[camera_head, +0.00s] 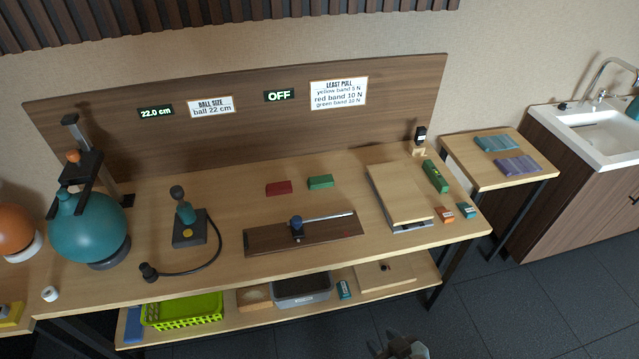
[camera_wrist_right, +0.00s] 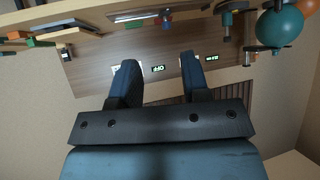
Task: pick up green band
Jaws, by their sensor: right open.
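The green band (camera_head: 320,182), a small flat block-like bundle, lies on the wooden bench toward the back panel. The similar red band (camera_head: 278,188) lies just left of it, with a gap between them. My right gripper (camera_head: 403,347) shows at the bottom edge of the head view, in front of the bench and well away from the green band. In the right wrist view my right gripper (camera_wrist_right: 160,80) has its two dark fingers apart with nothing between them. My left gripper is not in view.
A board with a lever (camera_head: 305,232) lies in front of the bands. A pump (camera_head: 188,220) and a teal ball (camera_head: 88,228) stand left. Bench space around the green band is clear.

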